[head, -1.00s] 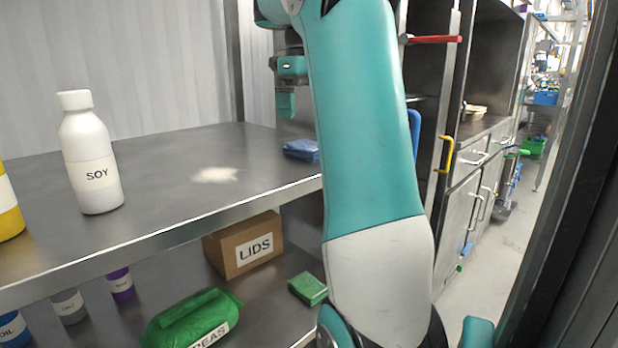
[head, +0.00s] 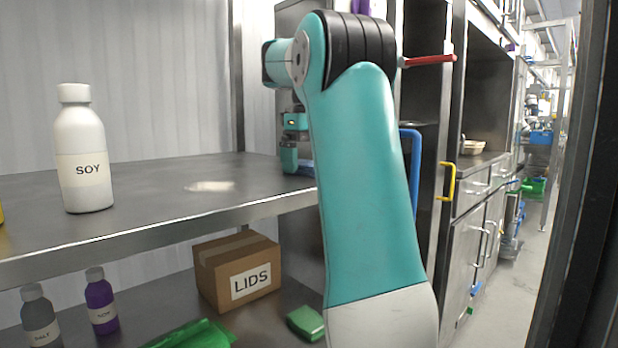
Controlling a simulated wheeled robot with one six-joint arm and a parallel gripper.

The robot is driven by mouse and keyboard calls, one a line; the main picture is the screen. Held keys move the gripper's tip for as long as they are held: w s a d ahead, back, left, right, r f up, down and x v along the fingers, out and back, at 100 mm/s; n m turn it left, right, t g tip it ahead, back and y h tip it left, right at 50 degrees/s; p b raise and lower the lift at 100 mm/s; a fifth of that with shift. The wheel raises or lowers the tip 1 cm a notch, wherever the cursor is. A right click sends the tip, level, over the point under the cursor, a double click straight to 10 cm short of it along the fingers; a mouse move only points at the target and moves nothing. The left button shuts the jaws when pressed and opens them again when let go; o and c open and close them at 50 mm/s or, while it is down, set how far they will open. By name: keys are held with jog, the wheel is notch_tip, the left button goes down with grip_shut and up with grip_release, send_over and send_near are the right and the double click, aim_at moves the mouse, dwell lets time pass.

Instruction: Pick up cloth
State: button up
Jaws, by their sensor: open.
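A blue folded cloth (head: 306,167) lies on the upper steel shelf (head: 150,178), near its right end. Most of it is hidden behind my gripper and my arm. My teal gripper (head: 290,167) is open and low over the shelf, right at the cloth's left side. The view is too small to tell whether the fingers touch the cloth or stand around it.
A white SOY bottle (head: 83,150) stands at the left of the upper shelf. A pale spill (head: 210,186) lies mid-shelf. Below are a LIDS box (head: 236,270), a green block (head: 306,323), a green bag (head: 195,335) and small bottles. My arm blocks the centre right.

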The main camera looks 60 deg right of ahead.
aim_at(309, 162)
jog(key=shift+r, duration=0.1)
jog(key=c, duration=0.9)
notch_tip(309, 162, up, 20)
jog(key=p, duration=2)
jog(key=o, duration=0.3)
jog(key=shift+c, duration=1.2)
